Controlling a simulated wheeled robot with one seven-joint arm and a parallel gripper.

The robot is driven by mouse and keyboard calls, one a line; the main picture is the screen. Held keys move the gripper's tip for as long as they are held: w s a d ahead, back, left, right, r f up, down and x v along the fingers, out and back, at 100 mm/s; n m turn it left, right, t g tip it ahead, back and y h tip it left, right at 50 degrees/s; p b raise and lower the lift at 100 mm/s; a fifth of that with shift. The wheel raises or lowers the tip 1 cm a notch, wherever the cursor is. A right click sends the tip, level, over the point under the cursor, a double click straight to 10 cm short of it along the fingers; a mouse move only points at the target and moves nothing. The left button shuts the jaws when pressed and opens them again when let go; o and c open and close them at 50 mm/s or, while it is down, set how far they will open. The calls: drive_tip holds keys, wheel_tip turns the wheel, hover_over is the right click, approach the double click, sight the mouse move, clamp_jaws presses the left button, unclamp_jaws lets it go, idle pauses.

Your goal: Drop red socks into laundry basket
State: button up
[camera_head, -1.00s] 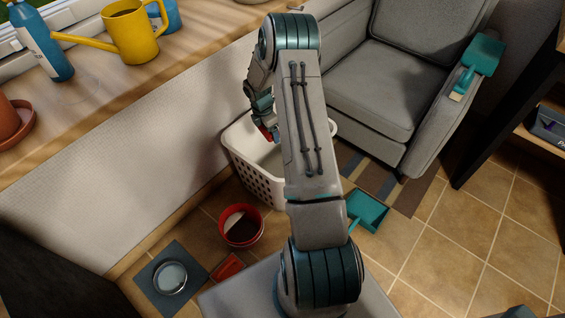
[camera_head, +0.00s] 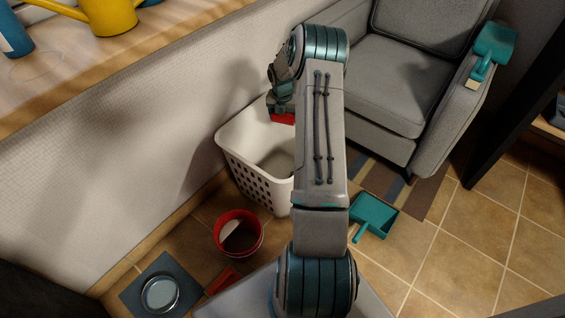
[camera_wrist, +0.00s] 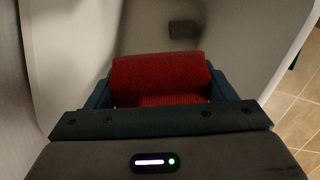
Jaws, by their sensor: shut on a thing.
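The red socks (camera_wrist: 160,78) are a folded, knitted red bundle that fills the space between my gripper's fingers in the wrist view. My gripper (camera_head: 283,113) is shut on them, and a bit of red shows below it in the head view. The white laundry basket (camera_head: 228,152) stands on the floor against the wall. My gripper is over the basket's far part, and the basket's pale inside shows around the socks in the wrist view (camera_wrist: 220,35). My arm hides the basket's right side in the head view.
A grey armchair (camera_head: 385,90) stands behind and right of the basket. A teal dustpan (camera_head: 374,214) lies on the tiles to the right. A red bucket (camera_head: 238,233) and a bowl on a mat (camera_head: 128,296) are at the front left. A wooden counter (camera_head: 60,85) runs along the left wall.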

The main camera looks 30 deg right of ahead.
drive_tip(key=shift+f+b, duration=1.6)
drive_tip(key=shift+f, duration=0.6)
drive_tip(key=o, duration=1)
drive_tip(key=shift+r, duration=0.1)
drive_tip(key=r+p, duration=0.1)
drive_tip(key=r, duration=0.3)
drive_tip(key=s+a+r+p, duration=0.1)
drive_tip(key=r+p, duration=0.1)
drive_tip(key=r, duration=0.3)
drive_tip(key=r+p, duration=0.2)
drive_tip(key=r, duration=0.2)
drive_tip(key=shift+s+a+r, duration=0.15)
drive_tip(key=shift+a+r, duration=0.15)
